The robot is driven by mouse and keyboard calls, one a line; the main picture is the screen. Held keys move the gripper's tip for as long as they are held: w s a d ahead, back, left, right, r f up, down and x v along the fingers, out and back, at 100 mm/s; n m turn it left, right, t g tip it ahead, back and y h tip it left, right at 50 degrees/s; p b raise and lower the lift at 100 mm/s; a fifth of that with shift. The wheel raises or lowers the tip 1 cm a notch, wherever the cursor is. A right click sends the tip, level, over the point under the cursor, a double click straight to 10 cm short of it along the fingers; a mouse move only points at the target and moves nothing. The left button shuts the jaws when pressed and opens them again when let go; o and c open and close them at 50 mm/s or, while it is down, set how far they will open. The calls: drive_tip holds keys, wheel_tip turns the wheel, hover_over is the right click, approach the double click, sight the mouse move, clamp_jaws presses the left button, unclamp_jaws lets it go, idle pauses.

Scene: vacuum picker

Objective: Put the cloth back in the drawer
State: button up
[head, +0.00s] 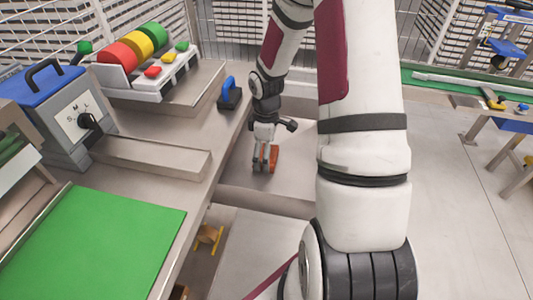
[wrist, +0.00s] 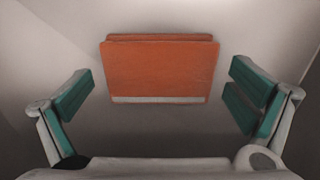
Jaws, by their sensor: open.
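The folded orange cloth (wrist: 160,70) lies flat on a grey surface, with a pale stripe along its near edge. My gripper (wrist: 160,105) is open, with one green-padded finger on each side and clear gaps between them and the cloth. In the head view, my gripper (head: 265,160) points down inside a grey open drawer (head: 280,203) beside the workbench. The cloth (head: 273,158) shows there partly behind the fingers. I cannot tell the exact height of the fingertips above the drawer floor.
The workbench (head: 228,135) edge runs close along the left of my gripper. A blue-handled black block (head: 229,95) stands near that edge. A green mat (head: 95,245), a blue-lidded machine (head: 65,115) and a rack of coloured discs (head: 140,50) are further left. Open floor (head: 455,220) lies right.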

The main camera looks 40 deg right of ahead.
wheel_tip(320, 180, up, 11)
drive_tip(key=p, duration=0.2)
drive_tip(key=s+a+r+m+h, duration=0.1)
drive_tip(key=s+a+r+m, duration=0.1)
drive_tip(key=s+a+r, duration=0.4)
drive_tip(key=s+a+r+m, duration=0.1)
drive_tip(key=s+a+r, duration=0.15)
drive_tip(key=r, duration=0.55)
drive_tip(key=s+a+r+m+t, duration=0.1)
drive_tip(key=s+a+r+m, duration=0.1)
drive_tip(key=s+a, duration=0.3)
drive_tip(key=s+a+r+m+t+y, duration=0.1)
drive_tip(key=s+a, duration=0.4)
drive_tip(key=s, duration=0.5)
drive_tip(key=shift+s+r+m, duration=0.3)
drive_tip(key=shift+r+m, duration=0.5)
drive_tip(key=shift+r, duration=0.35)
drive_tip(key=shift+a, duration=0.1)
